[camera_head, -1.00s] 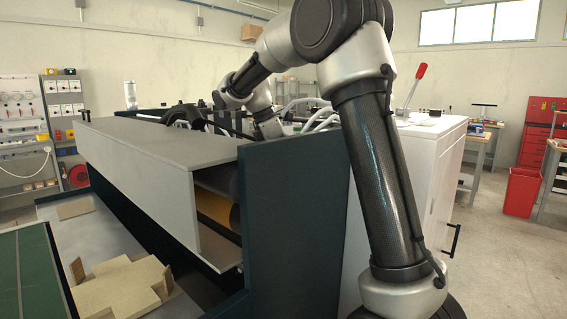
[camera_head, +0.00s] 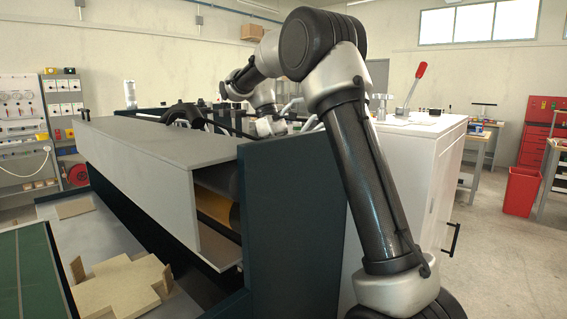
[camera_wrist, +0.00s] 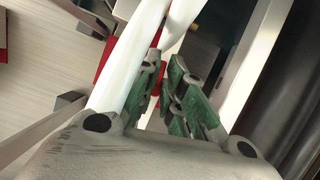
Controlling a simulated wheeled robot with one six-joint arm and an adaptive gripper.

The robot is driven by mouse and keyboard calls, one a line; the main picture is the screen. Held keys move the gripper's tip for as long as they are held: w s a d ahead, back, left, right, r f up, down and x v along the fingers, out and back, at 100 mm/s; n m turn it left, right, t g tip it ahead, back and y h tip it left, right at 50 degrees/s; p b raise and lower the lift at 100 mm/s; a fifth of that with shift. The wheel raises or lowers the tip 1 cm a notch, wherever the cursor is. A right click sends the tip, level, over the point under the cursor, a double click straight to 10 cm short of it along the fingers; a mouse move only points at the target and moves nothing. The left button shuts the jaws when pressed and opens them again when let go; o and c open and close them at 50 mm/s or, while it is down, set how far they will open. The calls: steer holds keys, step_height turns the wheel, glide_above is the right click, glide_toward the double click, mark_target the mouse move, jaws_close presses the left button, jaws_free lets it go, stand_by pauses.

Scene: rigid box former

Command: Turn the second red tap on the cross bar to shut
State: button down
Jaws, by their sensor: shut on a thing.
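In the wrist view, the green-padded fingers of my gripper (camera_wrist: 165,78) are closed together, with a small bit of red between their tips. A red piece (camera_wrist: 104,58), which looks like part of a red tap, shows just past the fingers, partly covered by a white hose. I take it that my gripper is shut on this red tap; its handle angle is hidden. In the head view, my arm reaches over the machine, and its gripper end and the cross bar's taps cannot be made out there.
A white hose (camera_wrist: 127,70) crosses close in front of my fingers. In the head view, a long grey cover (camera_head: 150,140) and a dark upright panel (camera_head: 290,220) stand before the arm's end. A white cabinet (camera_head: 425,165) with a red-handled lever (camera_head: 417,80) stands at right.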

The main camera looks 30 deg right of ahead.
steer(key=shift+m, duration=0.6)
steer(key=shift+a+m+y, duration=0.1)
steer(key=shift+m+y, duration=0.2)
steer(key=c, duration=1.5)
jaws_free()
steer(key=shift+c, duration=0.2)
steer(key=v, duration=0.7)
steer(key=shift+r, duration=0.25)
steer(key=shift+w, duration=0.1)
